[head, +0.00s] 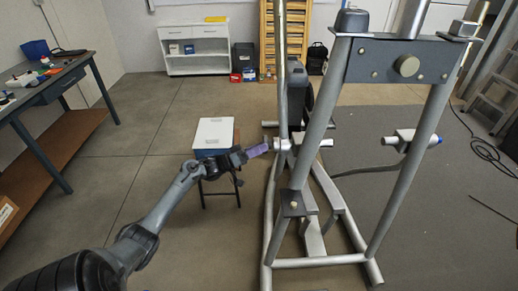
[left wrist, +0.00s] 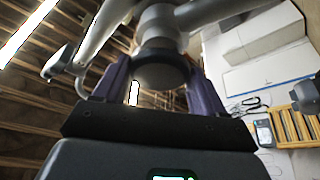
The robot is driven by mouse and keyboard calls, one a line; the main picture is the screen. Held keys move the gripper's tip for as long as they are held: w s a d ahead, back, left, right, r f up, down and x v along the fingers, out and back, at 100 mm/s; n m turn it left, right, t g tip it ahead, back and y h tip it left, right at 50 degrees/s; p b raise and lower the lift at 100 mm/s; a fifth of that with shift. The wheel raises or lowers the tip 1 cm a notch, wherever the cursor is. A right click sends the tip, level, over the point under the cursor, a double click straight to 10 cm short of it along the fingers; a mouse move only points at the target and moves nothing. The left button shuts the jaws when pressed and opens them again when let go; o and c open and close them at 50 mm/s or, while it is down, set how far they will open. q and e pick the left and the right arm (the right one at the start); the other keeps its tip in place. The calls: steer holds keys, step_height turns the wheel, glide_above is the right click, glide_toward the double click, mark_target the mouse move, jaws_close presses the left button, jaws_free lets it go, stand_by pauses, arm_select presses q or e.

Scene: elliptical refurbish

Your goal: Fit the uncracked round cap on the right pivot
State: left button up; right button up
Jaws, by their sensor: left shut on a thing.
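My left gripper (head: 262,149) has purple fingers and reaches in from the left to a light metal pivot joint (head: 283,145) on the near-side post of the elliptical frame. In the left wrist view its fingers (left wrist: 160,88) are shut on a dark round cap (left wrist: 160,72), with grey tubes of the frame just beyond it. I cannot tell whether the cap touches the pivot, nor whether it has a crack. Another pivot joint (head: 408,136) with a blue end shows on the frame's right leg. My right gripper is not in view.
A stool carries a white-topped blue box (head: 213,133) beside my left arm. A workbench (head: 58,80) stands at the left. The elliptical frame (head: 318,120) stands in the middle on a grey mat (head: 360,110). The floor between bench and stool is clear.

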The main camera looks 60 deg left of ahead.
arm_select(q)
steer(key=c, duration=0.4)
steer(key=shift+w+d, duration=0.3)
steer(key=shift+w, duration=0.25)
stand_by(0.8)
